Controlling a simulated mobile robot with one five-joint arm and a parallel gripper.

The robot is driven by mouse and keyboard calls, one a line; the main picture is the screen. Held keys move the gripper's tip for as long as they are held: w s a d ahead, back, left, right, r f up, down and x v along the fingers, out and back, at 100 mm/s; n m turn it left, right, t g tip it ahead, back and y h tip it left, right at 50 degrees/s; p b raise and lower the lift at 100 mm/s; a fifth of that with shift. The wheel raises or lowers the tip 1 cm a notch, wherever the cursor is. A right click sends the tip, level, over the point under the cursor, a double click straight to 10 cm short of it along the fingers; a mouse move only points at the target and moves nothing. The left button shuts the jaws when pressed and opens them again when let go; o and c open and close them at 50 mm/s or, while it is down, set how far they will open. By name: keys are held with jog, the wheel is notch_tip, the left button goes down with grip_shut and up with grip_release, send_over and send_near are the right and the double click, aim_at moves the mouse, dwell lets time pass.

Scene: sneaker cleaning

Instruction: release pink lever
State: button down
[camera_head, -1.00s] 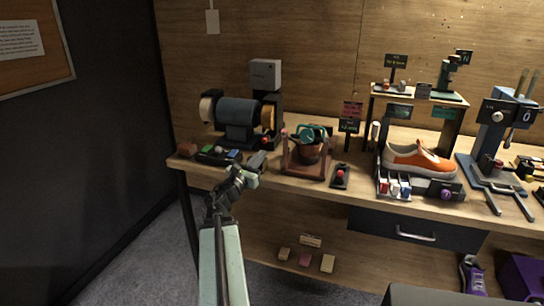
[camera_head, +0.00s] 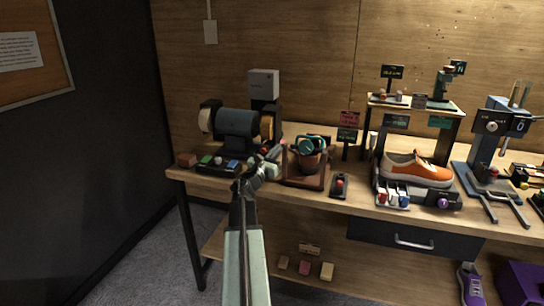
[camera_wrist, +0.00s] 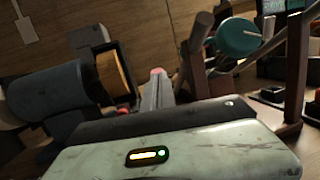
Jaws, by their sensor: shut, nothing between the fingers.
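My gripper (camera_head: 273,155) is shut and empty, at the table's front between the bench grinder and the wooden stand. In the wrist view its narrow, pale fingers (camera_wrist: 157,94) point away between the same two things. A small pinkish-red tip (camera_wrist: 157,72) shows at the ends of the fingers; I cannot tell whether it is the pink lever or whether they touch it. In the head view my gripper covers that spot. The blue-grey grinder (camera_head: 237,126), also in the wrist view (camera_wrist: 42,92), has a tan wheel (camera_wrist: 113,72) facing the gripper.
A switch box (camera_head: 219,163) lies before the grinder. A red-knobbed block (camera_head: 340,184) and an orange sneaker (camera_head: 416,168) are further right.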

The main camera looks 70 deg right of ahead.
jog(key=shift+d+r, duration=0.1)
jog(key=shift+d, duration=0.5)
jog(key=shift+w+d+r+p, duration=0.1)
jog(key=shift+d+r+p, duration=0.5)
jog(key=shift+d+p, duration=0.05)
jog(key=shift+f, duration=0.1)
jog(key=shift+a, duration=0.15)
jog(key=r+b+v, duration=0.1)
jog(key=v, duration=1.2)
jog(key=shift+a+r, duration=0.2)
jog(key=shift+a, duration=0.35)
